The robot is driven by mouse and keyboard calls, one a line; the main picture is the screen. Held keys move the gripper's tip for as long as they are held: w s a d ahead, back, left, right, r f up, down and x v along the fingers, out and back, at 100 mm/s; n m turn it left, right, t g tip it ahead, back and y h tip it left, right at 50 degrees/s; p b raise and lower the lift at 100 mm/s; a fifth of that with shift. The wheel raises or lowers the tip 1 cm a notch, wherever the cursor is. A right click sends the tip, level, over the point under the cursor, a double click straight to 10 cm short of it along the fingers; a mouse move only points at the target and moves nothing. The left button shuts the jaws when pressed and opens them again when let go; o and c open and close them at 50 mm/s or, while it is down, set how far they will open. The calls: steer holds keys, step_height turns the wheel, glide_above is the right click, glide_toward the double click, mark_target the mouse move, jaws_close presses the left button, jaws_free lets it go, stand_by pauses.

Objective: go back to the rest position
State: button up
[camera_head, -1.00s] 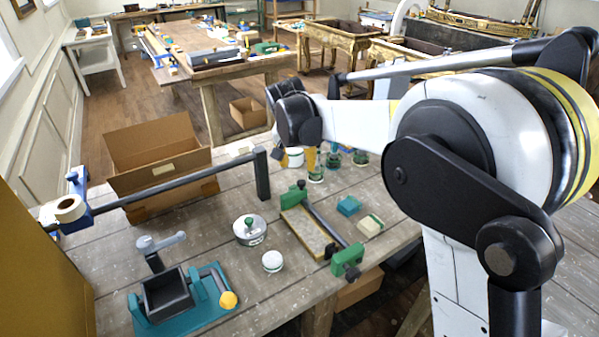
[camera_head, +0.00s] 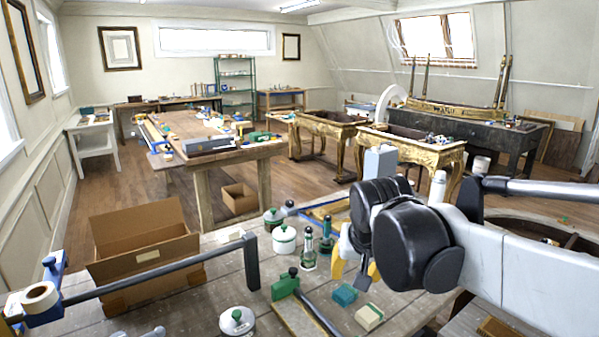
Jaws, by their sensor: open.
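My gripper (camera_head: 355,268) has yellow-tipped fingers and is at the middle right of the view, above the workbench. It is open, and no object shows between its fingers. My black wrist hides part of it. My white arm reaches in from the right edge. The grey wooden workbench (camera_head: 205,312) lies below, with a green bottle (camera_head: 308,250) standing left of the gripper.
A teal block (camera_head: 344,294) and a cream block (camera_head: 369,316) lie below the gripper. An open cardboard box (camera_head: 145,255) and a dark bar (camera_head: 160,268) are at left. Gilt consoles (camera_head: 405,150) stand behind.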

steer(key=s+d+f, duration=0.2)
steer(key=s, duration=0.4)
steer(key=s+d+f+t+b, duration=0.1)
steer(key=s+d+f, duration=0.2)
steer(key=s, duration=0.2)
steer(key=s+d+f+n+b, duration=0.1)
steer(key=s+d+f, duration=0.1)
steer(key=s, duration=0.4)
steer(key=shift+s+d+f+t, duration=0.3)
steer(key=shift+f, duration=0.45)
